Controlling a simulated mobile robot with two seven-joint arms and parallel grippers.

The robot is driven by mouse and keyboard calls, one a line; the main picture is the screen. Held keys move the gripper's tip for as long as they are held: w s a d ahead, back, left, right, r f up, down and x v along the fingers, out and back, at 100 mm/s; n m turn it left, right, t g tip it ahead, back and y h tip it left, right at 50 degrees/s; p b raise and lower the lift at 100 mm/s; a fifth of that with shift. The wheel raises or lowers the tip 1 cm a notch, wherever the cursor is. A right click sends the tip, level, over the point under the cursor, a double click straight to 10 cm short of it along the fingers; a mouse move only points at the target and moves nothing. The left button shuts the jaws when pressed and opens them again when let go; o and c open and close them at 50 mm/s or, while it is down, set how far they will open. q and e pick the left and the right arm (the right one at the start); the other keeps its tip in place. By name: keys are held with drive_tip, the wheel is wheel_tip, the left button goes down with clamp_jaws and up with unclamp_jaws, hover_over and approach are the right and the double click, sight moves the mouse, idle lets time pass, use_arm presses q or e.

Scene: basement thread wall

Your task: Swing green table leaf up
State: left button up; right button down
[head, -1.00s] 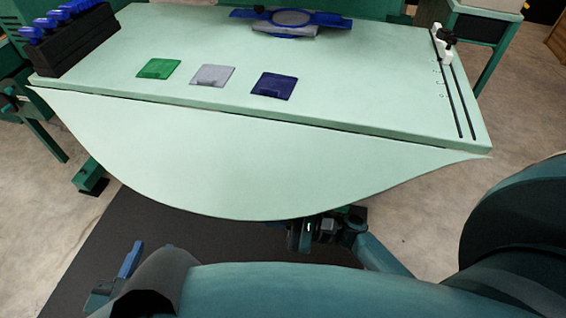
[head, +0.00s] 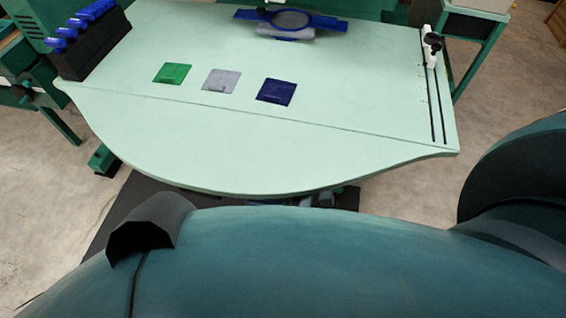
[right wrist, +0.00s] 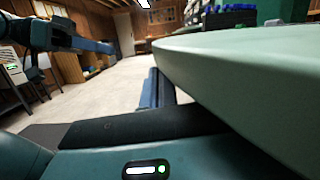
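The green table leaf (head: 250,150) is the pale green rounded panel on the near side of the tabletop (head: 350,75). It looks about level with the top, with only a thin seam between them. In the right wrist view the leaf (right wrist: 250,75) fills the right side, seen from its edge. My right gripper (head: 325,197) is at the leaf's near edge, mostly hidden beneath it. Blue finger parts of it show in the right wrist view (right wrist: 156,90); their opening is unclear. My left gripper (right wrist: 95,46) appears at the upper left of the right wrist view, away from the leaf.
Green (head: 172,73), grey (head: 221,80) and dark blue (head: 276,91) squares lie on the tabletop. A black rack with blue-topped items (head: 90,45) stands at the left. A blue frame (head: 290,20) is at the back, and a slotted rail with a black knob (head: 432,42) at the right.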

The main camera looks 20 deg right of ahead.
drive_tip(key=shift+r, duration=0.4)
drive_tip(key=b+v, duration=0.1)
drive_tip(key=v, duration=1.2)
drive_tip(key=shift+d+f+b, duration=0.15)
drive_tip(key=shift+f+b, duration=0.2)
